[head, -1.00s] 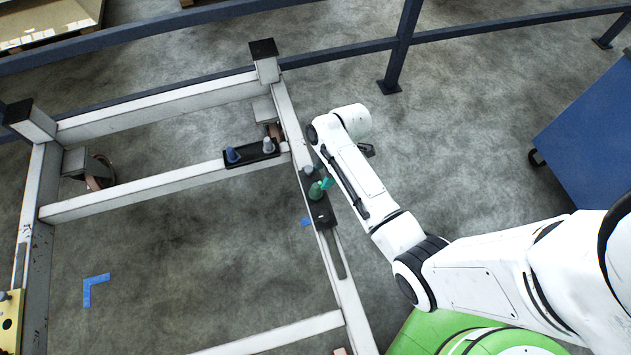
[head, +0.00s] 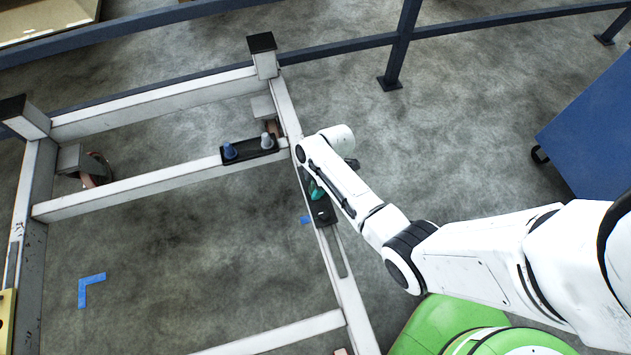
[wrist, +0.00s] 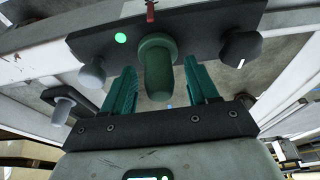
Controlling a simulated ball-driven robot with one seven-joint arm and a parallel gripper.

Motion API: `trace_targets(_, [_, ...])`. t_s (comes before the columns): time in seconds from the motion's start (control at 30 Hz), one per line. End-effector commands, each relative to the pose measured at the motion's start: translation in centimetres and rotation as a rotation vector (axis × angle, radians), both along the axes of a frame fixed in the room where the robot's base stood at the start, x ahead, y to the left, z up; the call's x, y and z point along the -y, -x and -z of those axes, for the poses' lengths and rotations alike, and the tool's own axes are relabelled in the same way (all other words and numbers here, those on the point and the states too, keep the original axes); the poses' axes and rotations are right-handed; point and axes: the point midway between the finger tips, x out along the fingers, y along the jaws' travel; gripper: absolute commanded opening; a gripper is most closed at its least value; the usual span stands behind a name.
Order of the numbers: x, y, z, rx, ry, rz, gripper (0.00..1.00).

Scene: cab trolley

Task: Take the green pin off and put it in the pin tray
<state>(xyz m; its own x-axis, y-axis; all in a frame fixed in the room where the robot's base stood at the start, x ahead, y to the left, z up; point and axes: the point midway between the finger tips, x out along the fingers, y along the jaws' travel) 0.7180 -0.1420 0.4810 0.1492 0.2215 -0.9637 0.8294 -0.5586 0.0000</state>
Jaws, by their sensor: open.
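The green pin (wrist: 157,66) stands out from a dark plate (wrist: 195,35) on the trolley's right rail. In the wrist view it lies between the two teal fingers of my gripper (wrist: 161,76), which are open on either side with gaps showing. In the head view the gripper (head: 316,189) is mostly hidden by my arm, and the pin can barely be told apart from it. A black tray (head: 236,158) on the crossbar holds a blue pin (head: 229,151) and a grey pin (head: 266,141). I cannot tell for sure that it is the pin tray.
The same plate bears a grey knob (wrist: 92,73) and a black knob (wrist: 240,48) close to the fingers. The white trolley frame (head: 130,190) has open floor inside it. A blue cabinet (head: 595,130) stands at right, and blue railing (head: 340,52) runs behind.

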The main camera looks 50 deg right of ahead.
Motion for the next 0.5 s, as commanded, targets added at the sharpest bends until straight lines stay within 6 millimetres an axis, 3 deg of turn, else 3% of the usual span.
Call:
trace_targets(0.27, [-0.08,-0.05,0.2,0.0,0.0,0.0,0.58])
trace_targets(0.5, [-0.08,-0.04,0.19,0.0,0.0,0.0,0.35])
